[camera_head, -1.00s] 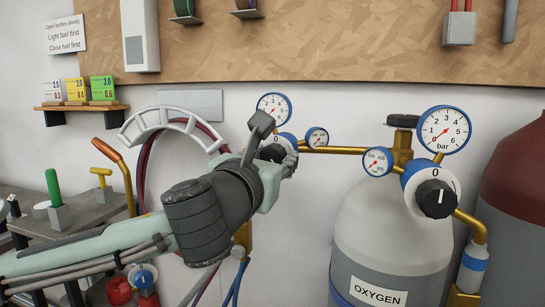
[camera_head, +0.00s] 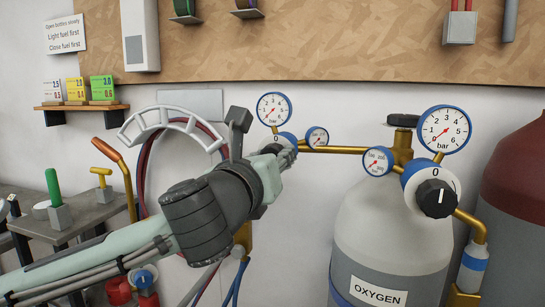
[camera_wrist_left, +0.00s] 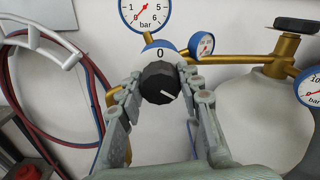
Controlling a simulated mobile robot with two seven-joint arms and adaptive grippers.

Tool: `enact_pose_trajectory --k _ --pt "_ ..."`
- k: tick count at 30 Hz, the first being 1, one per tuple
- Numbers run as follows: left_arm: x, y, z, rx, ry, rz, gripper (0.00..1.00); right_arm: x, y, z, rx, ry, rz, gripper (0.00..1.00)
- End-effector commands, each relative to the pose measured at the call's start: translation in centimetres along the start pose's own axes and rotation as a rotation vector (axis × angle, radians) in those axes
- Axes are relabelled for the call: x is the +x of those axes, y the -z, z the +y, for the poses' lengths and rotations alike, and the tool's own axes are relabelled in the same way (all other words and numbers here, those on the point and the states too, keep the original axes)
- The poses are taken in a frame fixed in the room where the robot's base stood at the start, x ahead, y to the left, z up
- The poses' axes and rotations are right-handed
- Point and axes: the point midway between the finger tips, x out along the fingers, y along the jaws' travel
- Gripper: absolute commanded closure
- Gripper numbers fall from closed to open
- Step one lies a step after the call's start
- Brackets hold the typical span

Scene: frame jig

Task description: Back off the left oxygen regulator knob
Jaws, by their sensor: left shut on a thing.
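The left oxygen regulator knob (camera_wrist_left: 157,80) is black, with a white mark that points to the lower right in the left wrist view. The blue-rimmed white dial face behind it shows a 0 (camera_wrist_left: 160,53). My left gripper (camera_head: 277,152) is at this regulator in the head view. Its two fingers lie on either side of the knob and are shut on it. The fingers hide much of the knob in the head view. The left regulator's larger gauge (camera_head: 273,109) is above it, its red needle toward the lower left. My right gripper is not in view.
A brass pipe (camera_head: 335,149) runs right from the left regulator to a grey oxygen bottle (camera_head: 385,240). The bottle carries a second black knob (camera_head: 436,198) and gauges. Hoses (camera_head: 146,175) hang on a wall rack at left. A bench (camera_head: 85,216) with tools stands at left.

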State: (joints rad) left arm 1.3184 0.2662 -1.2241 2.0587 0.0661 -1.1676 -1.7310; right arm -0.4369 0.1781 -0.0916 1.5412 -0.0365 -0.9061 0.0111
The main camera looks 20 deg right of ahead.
Motion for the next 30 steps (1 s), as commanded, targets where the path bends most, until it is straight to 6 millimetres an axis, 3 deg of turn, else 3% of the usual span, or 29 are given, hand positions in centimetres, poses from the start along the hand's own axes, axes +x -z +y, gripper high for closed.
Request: enact_pose_trajectory --k 30 --pt "0.0 0.02 0.02 -0.97 0.0 0.0 0.94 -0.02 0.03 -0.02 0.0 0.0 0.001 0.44"
